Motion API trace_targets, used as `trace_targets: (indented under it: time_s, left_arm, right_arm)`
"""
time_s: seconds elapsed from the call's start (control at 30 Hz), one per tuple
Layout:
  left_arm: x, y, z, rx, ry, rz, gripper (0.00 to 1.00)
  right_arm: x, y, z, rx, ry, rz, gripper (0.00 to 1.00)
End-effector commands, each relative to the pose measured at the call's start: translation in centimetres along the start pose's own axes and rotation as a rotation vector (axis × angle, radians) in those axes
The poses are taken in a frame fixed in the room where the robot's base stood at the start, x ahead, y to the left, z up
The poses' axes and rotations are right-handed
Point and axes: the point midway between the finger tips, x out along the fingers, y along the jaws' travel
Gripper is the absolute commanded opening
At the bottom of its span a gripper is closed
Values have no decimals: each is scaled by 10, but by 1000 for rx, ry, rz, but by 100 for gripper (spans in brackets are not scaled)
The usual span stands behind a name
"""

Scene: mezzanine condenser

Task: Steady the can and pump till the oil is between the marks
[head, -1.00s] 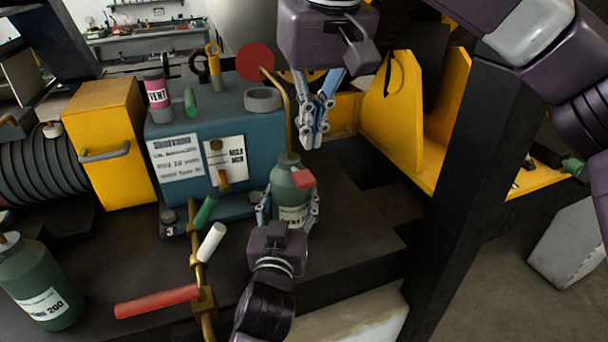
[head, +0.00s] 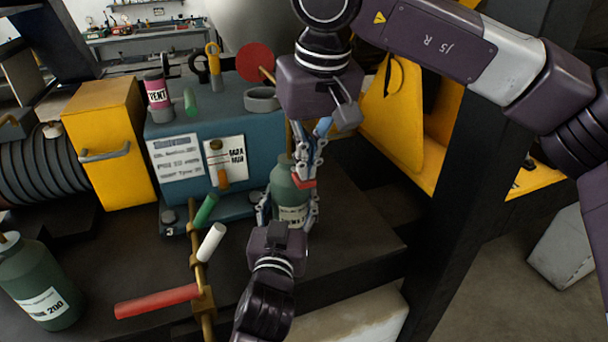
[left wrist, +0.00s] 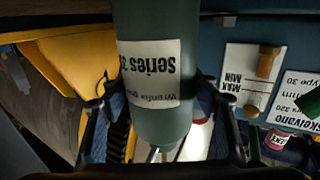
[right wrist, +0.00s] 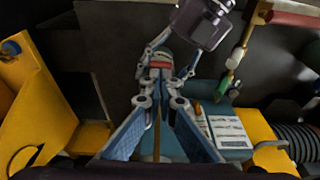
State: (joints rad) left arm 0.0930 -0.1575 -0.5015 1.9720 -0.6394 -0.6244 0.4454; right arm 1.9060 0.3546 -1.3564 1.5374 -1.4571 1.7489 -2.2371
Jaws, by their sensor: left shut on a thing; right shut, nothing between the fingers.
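The green oil can (head: 284,182) stands upright in front of the teal housing, a white label on its body. My left gripper (head: 288,210) is shut around its sides; the left wrist view shows the can (left wrist: 152,22) between the fingers. The can's red lever (head: 304,184) sticks out near its top. My right gripper (head: 308,176) is shut and empty, its tips right at the lever; I cannot tell whether they touch. In the left wrist view, a MAX/MIN plate (left wrist: 239,88) sits on the housing beside an amber fitting (left wrist: 267,62). The oil level is not readable.
The teal housing (head: 262,125) stands behind the can. A brass pipe with a red handle (head: 157,301) runs left of my left arm. A second green can (head: 38,270) stands far left. A dark post (head: 465,170) rises at the right.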

Motion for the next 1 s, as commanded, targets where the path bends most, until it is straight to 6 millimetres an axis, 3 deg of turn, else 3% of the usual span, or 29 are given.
trace_targets:
  time_s: [0.23, 0.5, 0.7, 1.0]
  left_arm:
    - [0, 0, 1, 0, -2, 0, 0]
    - [0, 0, 1, 0, -1, 1, 0]
    - [0, 1, 0, 0, -1, 2, 0]
    - [0, 0, 1, -1, -1, 0, 0]
  right_arm:
    - [7, 0, 2, 0, -2, 1, 0]
    - [38, 1, 10, 1, -3, 2, 0]
    - [37, 1, 10, 2, -1, 3, 0]
    - [20, 1, 36, 0, -4, 3, 0]
